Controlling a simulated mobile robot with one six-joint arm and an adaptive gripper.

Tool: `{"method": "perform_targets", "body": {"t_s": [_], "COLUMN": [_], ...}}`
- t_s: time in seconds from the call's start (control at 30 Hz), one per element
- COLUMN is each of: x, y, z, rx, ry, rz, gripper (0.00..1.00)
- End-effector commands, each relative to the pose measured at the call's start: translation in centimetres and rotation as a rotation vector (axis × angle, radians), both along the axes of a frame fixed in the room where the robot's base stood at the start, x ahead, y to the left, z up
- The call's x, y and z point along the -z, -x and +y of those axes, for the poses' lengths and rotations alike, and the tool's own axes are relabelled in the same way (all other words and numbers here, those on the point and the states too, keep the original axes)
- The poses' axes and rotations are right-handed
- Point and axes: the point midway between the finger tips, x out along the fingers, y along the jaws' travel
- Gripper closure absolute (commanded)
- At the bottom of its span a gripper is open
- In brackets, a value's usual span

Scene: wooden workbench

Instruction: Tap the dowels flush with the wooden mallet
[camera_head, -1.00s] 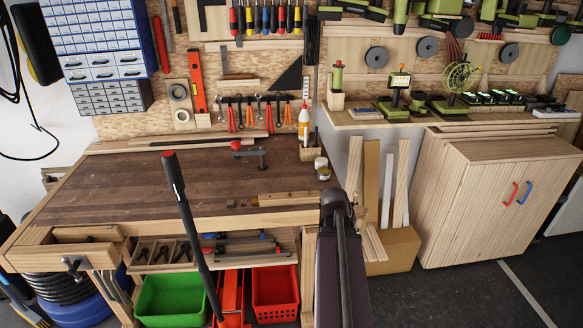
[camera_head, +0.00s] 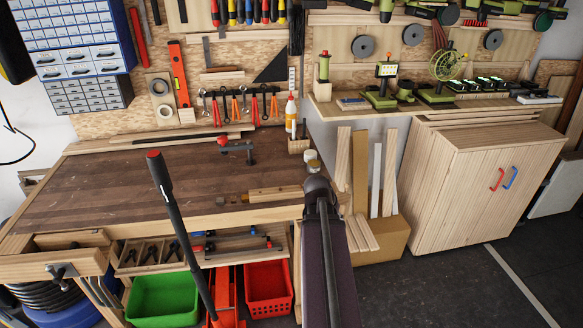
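A pale wooden piece (camera_head: 275,194) lies near the front right edge of the workbench (camera_head: 120,190), with a small darker part at its left end. I cannot tell whether it holds dowels, and no dowel is clear at this size. I cannot make out a wooden mallet. My dark arm (camera_head: 325,265) rises from the bottom of the picture, and its rounded end appears just right of the wooden piece. No gripper fingers show.
A black handle with a red tip (camera_head: 175,215) rises in front. Green (camera_head: 165,298) and red (camera_head: 268,290) bins sit below. The bench's left half is mostly clear.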

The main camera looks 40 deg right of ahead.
Motion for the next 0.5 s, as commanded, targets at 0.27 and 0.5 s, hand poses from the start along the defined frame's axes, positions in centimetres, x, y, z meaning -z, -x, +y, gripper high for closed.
{"method": "perform_targets", "body": {"t_s": [0.27,0.5], "x": [-1.1,-2.4], "y": [-3.3,-8.3], "z": [-0.6,-1.4], "rx": [-0.18,-0.466], "ry": [-0.002,-0.004], "rz": [-0.001,-0.002], "gripper": [1.0,1.0]}}
